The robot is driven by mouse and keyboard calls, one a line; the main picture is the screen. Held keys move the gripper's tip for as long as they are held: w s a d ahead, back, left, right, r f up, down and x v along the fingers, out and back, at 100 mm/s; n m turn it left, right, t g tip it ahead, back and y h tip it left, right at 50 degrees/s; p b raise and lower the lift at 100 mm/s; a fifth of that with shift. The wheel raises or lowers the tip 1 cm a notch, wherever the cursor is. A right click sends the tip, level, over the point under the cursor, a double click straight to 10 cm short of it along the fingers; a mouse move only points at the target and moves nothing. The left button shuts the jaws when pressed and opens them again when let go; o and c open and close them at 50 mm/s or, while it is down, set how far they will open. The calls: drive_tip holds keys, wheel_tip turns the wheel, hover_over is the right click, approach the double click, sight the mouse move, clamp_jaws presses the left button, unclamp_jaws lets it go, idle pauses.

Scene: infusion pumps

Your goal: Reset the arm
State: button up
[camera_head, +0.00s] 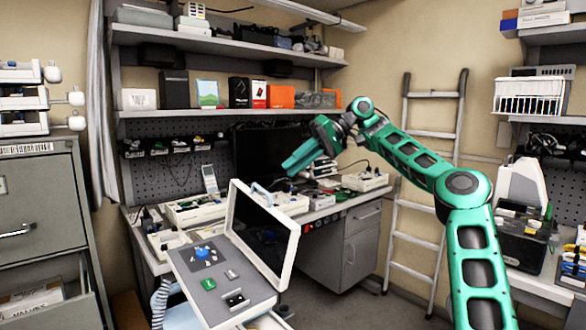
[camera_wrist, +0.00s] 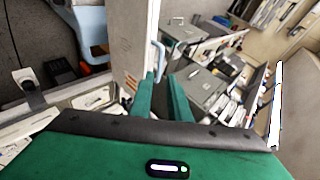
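My green arm reaches in from the right in the head view. My gripper (camera_head: 286,170) points down and to the left, above and behind the white-framed screen of the infusion pump (camera_head: 233,215). In the wrist view, my gripper (camera_wrist: 160,76) shows two green fingers with a gap between them and nothing held. The pump's panel has a blue knob (camera_head: 201,252) and a green button. A pale blue handle (camera_wrist: 158,55) shows just beyond the fingertips in the wrist view, beside a pale panel. I cannot tell whether the fingers touch it.
A workbench (camera_head: 345,208) with devices stands behind the pump, below loaded shelves (camera_head: 215,45). A grey filing cabinet (camera_head: 40,215) is at left, with a lower drawer open. A ladder (camera_head: 412,235) leans at the back wall. Another cluttered bench is at right. Some floor shows in the middle.

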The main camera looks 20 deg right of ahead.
drive_tip(key=s+a+f+g+h, duration=0.1)
drive_tip(key=s+a+f, duration=0.1)
drive_tip(key=a, duration=0.4)
drive_tip(key=s+a+f+g+h, duration=0.1)
drive_tip(key=a, duration=0.6)
drive_tip(key=s+a+f+h, duration=0.4)
drive_tip(key=s+a+f, duration=0.6)
drive_tip(key=f, duration=0.4)
drive_tip(key=s+d+f+m+t+h, duration=0.25)
drive_tip(key=s+d+f, duration=0.25)
drive_tip(key=s+d, duration=0.55)
drive_tip(key=s+d+f+m+t+h, duration=0.2)
drive_tip(key=s+d+f+t, duration=0.15)
drive_tip(key=s+d, duration=0.7)
drive_tip(key=s+d+f+m+g, duration=0.2)
drive_tip(key=s+d+m+g, duration=0.2)
drive_tip(key=s+d, duration=0.7)
drive_tip(key=shift+s+d+m+g, duration=0.4)
drive_tip(key=shift+s+m, duration=0.35)
drive_tip(key=shift+s, duration=0.35)
